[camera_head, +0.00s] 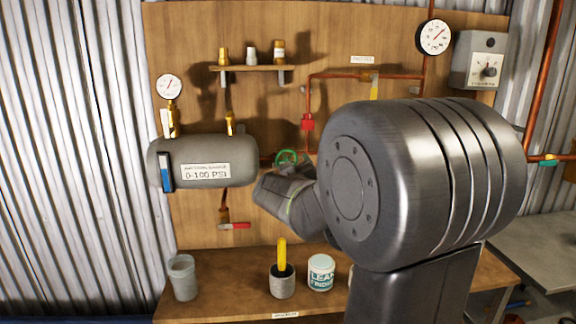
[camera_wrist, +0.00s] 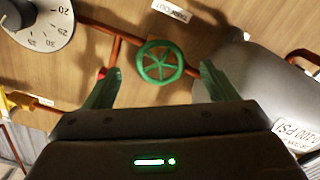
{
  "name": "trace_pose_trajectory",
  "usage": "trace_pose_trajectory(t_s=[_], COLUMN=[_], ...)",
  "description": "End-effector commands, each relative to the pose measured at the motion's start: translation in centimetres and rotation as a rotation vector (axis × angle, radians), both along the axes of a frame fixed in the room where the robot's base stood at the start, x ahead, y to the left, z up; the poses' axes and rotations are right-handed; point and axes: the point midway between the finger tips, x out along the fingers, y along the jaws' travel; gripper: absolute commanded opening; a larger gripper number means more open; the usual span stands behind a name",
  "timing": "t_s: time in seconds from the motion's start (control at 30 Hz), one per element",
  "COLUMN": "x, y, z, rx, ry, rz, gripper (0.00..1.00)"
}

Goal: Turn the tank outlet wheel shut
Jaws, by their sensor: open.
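The tank outlet wheel (camera_head: 288,157) is a small green handwheel on the copper pipe just right of the grey tank (camera_head: 205,178). In the wrist view the green spoked wheel (camera_wrist: 160,62) shows face-on, ahead of and between my fingertips. My gripper (camera_wrist: 159,72) is open, with one green finger to each side of the wheel. No contact with the rim shows, and the remaining distance is hard to judge. In the head view my wrist is just below the wheel, and the fingers are hidden or too small to make out. The tank (camera_wrist: 255,75) is at right in the wrist view.
A red fitting (camera_head: 307,122) sits on the pipe right of the wheel. A red-handled valve (camera_head: 235,226) hangs below the tank. A shelf with small fittings (camera_head: 250,68) is above. A bench below holds a grey cup (camera_head: 182,277), a pot (camera_head: 282,281) and a labelled tin (camera_head: 321,272).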

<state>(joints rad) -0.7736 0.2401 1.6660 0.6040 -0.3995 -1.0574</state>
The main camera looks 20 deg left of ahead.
Motion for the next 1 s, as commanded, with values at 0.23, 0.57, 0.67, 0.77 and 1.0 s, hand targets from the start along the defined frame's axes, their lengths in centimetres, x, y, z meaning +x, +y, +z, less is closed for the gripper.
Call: trace_pose_trajectory(t_s=[0.23, 0.57, 0.67, 0.77, 1.0], x=[-4.1, -6.7, -6.8, -6.8, -7.2], y=[-2.5, -4.1, -4.2, -4.2, -4.1], z=[0.1, 0.0, 0.0, 0.0, 0.2], rx=[0.002, 0.0, 0.0, 0.0, 0.032], ry=[-0.002, 0.001, 0.001, 0.001, 0.012], rz=[0.001, 0.0, 0.0, 0.0, -0.002], gripper=[0.8, 0.8, 0.8, 0.8, 0.8])
